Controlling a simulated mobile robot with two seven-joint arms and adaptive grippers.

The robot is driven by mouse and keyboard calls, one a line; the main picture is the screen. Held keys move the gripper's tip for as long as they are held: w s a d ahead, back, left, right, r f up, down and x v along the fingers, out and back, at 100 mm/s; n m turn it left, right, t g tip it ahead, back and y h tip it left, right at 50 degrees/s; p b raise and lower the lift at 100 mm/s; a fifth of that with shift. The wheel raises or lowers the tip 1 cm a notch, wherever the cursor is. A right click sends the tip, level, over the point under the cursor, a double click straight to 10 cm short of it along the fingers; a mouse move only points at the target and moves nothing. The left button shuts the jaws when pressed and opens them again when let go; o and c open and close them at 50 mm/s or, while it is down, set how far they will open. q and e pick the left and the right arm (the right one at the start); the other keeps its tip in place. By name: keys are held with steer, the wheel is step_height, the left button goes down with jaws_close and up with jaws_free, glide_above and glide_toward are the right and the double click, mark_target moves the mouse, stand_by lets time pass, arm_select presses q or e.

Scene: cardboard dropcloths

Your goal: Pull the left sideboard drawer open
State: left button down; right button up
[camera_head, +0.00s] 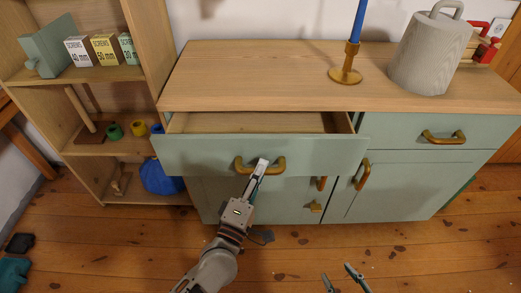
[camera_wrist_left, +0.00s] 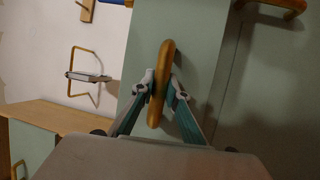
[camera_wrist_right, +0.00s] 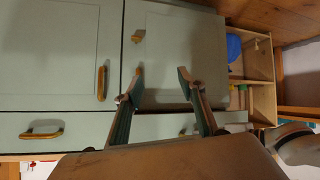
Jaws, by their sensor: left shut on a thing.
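The left sideboard drawer (camera_head: 210,156) is pulled part way out, and its wooden inside (camera_head: 260,123) shows empty. Its brass handle (camera_head: 274,167) is on the green front. My left gripper (camera_head: 261,167) is at the handle. In the left wrist view its two fingers (camera_wrist_left: 161,92) are closed around the handle (camera_wrist_left: 164,60), one on each side. My right gripper (camera_head: 340,279) is at the bottom of the head view, away from the sideboard. In the right wrist view its fingers (camera_wrist_right: 161,77) are apart with nothing between them.
The sideboard top (camera_head: 270,75) bears a brass candlestick (camera_head: 346,72) with a blue candle and a grey canister (camera_head: 430,52). The right drawer (camera_head: 400,130) is shut. A wooden shelf (camera_head: 75,78) with boxes stands at the left. The wooden floor in front is mostly clear.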

arm_select(q)
steer(key=s+p, duration=0.2)
steer(key=s, duration=1.5)
steer(key=shift+p, duration=0.35)
arm_select(e)
steer(key=shift+s+d, duration=0.25)
steer(key=shift+s, duration=0.35)
arm_select(q)
steer(key=shift+s, duration=0.1)
steer(key=c, duration=2)
jaws_free()
steer(key=shift+o, duration=0.2)
arm_select(e)
steer(key=shift+w+r, duration=0.1)
arm_select(q)
steer(key=v, duration=1.2)
